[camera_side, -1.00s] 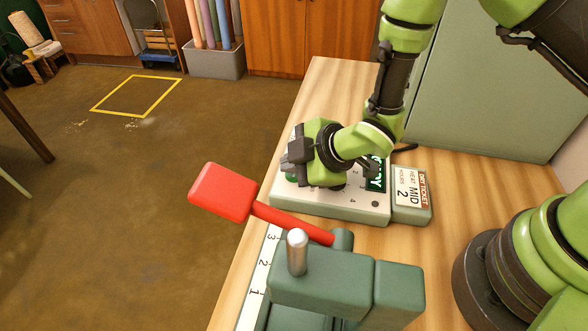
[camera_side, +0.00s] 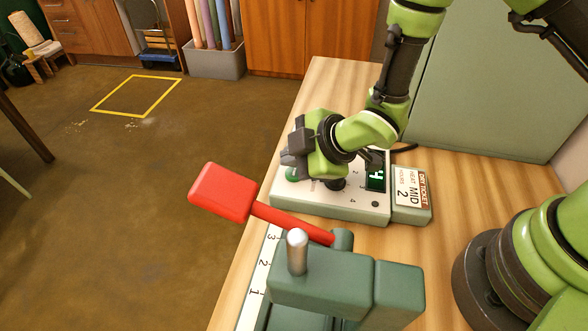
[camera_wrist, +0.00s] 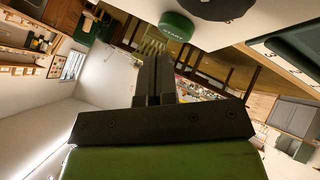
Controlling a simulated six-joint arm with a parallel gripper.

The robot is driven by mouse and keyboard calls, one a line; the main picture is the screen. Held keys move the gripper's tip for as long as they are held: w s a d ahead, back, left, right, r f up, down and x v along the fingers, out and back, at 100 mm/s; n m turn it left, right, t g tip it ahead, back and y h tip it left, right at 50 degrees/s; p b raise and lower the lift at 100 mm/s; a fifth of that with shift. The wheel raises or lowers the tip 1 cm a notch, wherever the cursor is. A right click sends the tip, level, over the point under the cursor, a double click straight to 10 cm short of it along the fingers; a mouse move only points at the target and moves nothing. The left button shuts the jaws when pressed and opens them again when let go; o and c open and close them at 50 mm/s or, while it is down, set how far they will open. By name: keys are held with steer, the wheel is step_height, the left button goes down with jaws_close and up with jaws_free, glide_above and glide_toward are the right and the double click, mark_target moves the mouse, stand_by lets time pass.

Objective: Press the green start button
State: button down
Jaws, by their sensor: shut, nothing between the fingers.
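The green start button (camera_side: 292,175) is at the left end of the control panel (camera_side: 333,205), partly hidden by my gripper. My gripper (camera_side: 291,160) is shut and empty, its fingertips close above the button in the side view; I cannot tell from there whether they touch it. In the wrist view the green button (camera_wrist: 176,26) shows beyond and to the right of my shut fingers (camera_wrist: 153,62), with a visible gap. The panel's small display (camera_side: 375,180) is lit with a green character, partly hidden by my arm.
A dark knob (camera_side: 336,184) sits right of the button. A ticket holder (camera_side: 410,190) reads HEAT MID, HOURS 2. A red-handled lever (camera_side: 225,192) and a green machine with a metal post (camera_side: 297,252) stand in front. A green cabinet (camera_side: 490,100) is behind.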

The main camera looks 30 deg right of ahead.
mark_target(295, 174)
steer(key=shift+r, duration=0.1)
steer(key=shift+r, duration=2.4)
steer(key=shift+d+r, duration=0.1)
steer(key=shift+r, duration=0.1)
steer(key=s+d+r+m+h, duration=0.1)
steer(key=s+d+r+m, duration=0.2)
steer(key=d+r+m, duration=0.3)
steer(key=s+d+r+m+h, duration=0.1)
steer(key=s+d+r+m, duration=0.25)
steer(key=r, duration=0.55)
steer(key=s+d+r+m, duration=0.2)
steer(key=s+m, duration=0.2)
steer(key=s, duration=0.2)
steer(key=s+d+r+m+g, duration=0.1)
steer(key=s+d+r+m, duration=0.1)
steer(key=s+m, duration=0.3)
steer(key=shift+s+r, duration=0.2)
steer(key=shift+s, duration=1)
